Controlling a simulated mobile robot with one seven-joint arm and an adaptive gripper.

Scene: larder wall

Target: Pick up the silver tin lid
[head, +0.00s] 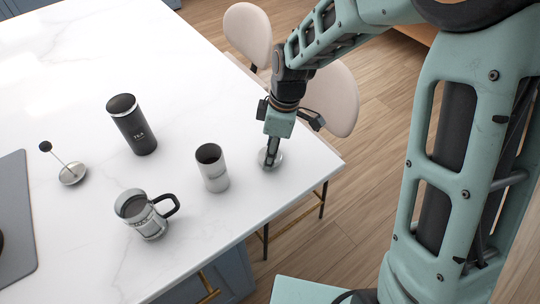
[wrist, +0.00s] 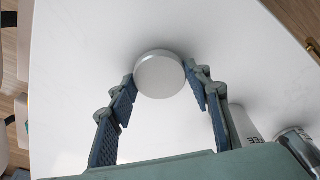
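The silver tin lid (head: 277,160) lies flat on the white marble worktop near its right corner, partly hidden in the head view by a finger of my gripper. In the wrist view the round lid (wrist: 160,76) shows whole between the fingertips. My gripper (head: 271,160) points down at the lid. In the wrist view the gripper (wrist: 160,72) is open, with one finger on each side of the lid, very close to its rim. I cannot tell whether the fingertips touch it.
A grey cup (head: 212,170) stands just left of my gripper. A black tumbler (head: 133,126), a glass mug (head: 142,216) and a plunger on a disc (head: 73,174) stand further left. A dark grey mat (head: 18,230) lies at the far left. Pale chairs (head: 335,100) stand beyond the worktop edge.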

